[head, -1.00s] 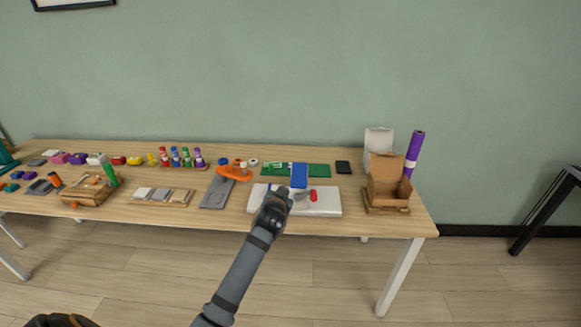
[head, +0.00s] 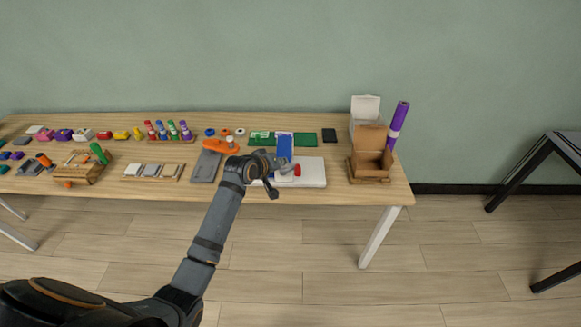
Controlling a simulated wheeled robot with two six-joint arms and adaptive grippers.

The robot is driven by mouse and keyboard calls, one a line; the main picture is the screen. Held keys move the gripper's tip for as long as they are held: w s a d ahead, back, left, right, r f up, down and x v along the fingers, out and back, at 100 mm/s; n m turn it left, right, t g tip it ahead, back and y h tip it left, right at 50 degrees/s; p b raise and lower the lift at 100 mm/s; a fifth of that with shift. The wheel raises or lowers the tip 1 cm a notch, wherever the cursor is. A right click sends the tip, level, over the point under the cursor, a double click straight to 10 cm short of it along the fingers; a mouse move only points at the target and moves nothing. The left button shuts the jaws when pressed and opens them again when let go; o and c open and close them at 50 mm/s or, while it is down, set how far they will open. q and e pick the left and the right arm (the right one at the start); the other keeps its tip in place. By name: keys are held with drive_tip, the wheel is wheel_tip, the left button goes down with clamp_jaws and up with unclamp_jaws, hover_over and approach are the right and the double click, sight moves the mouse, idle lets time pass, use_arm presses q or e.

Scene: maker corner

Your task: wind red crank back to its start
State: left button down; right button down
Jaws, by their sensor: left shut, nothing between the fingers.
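The red crank (head: 297,169) shows as a small red knob above the white base plate (head: 314,173) near the table's front edge. A blue upright block (head: 284,147) stands just behind it. My left gripper (head: 281,167) is over the left part of the plate, just left of the red knob. It is shut with nothing in it. It hides the left part of the plate and some of the crank mechanism. I cannot tell whether it touches the crank. My right gripper is out of view.
Left of the plate lie a grey board (head: 206,167) and an orange part (head: 221,146). A green mat (head: 306,140) lies behind. An open cardboard box (head: 371,163) and a purple roll (head: 398,121) stand at the right end. Table space between plate and box is clear.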

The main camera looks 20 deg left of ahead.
sight(297, 169)
use_arm(q)
drive_tip(key=shift+w+d+f+p, duration=0.15)
drive_tip(key=shift+w+d+f, duration=0.25)
drive_tip(key=shift+f, duration=0.35)
drive_tip(key=shift+w+d+f+p, duration=0.2)
drive_tip(key=shift+w+d+f, duration=0.2)
drive_tip(key=shift+f, duration=0.3)
drive_tip(key=shift+w+d+f+p, duration=0.15)
drive_tip(key=shift+w+d+f, duration=0.25)
drive_tip(key=shift+f, duration=0.35)
drive_tip(key=shift+s, duration=0.1)
drive_tip(key=shift+d+f, duration=0.5)
drive_tip(key=shift+d, duration=0.1)
drive_tip(key=shift+w+r, duration=0.1)
drive_tip(key=shift+w, duration=0.1)
